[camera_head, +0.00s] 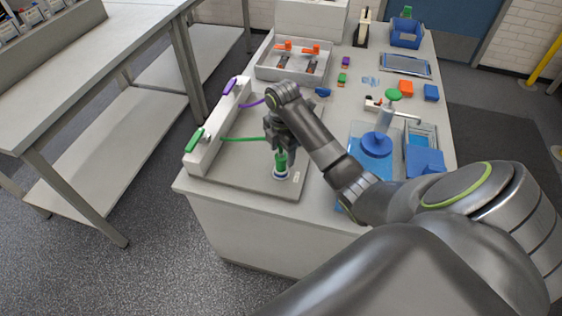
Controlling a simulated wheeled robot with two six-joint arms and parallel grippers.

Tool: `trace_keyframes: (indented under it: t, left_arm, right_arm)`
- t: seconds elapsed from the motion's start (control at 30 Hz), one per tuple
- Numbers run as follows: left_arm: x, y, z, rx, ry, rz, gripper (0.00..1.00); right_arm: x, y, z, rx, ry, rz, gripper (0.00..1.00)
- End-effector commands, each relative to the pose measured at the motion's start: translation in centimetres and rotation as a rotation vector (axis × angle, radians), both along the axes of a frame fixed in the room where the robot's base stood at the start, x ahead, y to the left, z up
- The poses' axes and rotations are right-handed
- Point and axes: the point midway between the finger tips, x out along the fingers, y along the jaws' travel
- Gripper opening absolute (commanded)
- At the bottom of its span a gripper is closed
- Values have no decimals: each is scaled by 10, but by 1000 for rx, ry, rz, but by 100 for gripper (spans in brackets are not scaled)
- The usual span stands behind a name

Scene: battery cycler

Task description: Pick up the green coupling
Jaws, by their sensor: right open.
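The green coupling (281,163) stands upright in a white and blue ring-shaped base on the grey tray (237,183). A green hose (240,138) runs from the white bar-shaped unit (205,150) toward it; the hose's end is hidden at the gripper. My right gripper (281,150) points down at the coupling's top, its open fingers close above or around it. I cannot tell whether they touch it. My left gripper is not in view.
A purple hose (252,103) runs behind my right wrist. A metal bin with orange-handled items (262,71) stands at the back. A blue round piece (377,144) and blue trays lie to the right of my forearm. The grey tray's front left is clear.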

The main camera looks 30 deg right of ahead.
Motion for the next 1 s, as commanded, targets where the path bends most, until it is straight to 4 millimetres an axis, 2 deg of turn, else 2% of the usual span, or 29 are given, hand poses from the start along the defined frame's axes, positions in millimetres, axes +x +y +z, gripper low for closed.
trace_keyframes:
  t: [0.2,0.47,0.87,0.9,1.0]
  left_arm:
    - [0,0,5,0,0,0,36]
    - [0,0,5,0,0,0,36]
    - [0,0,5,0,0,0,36]
    - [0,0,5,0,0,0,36]
    - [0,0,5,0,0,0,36]
  right_arm:
    - [1,2,-28,0,2,0,59]
    - [1,2,-32,0,-1,1,59]
    - [1,1,-31,0,-1,1,9]
    - [1,1,-31,-1,-1,1,6]
    - [1,2,-31,-1,-2,1,6]
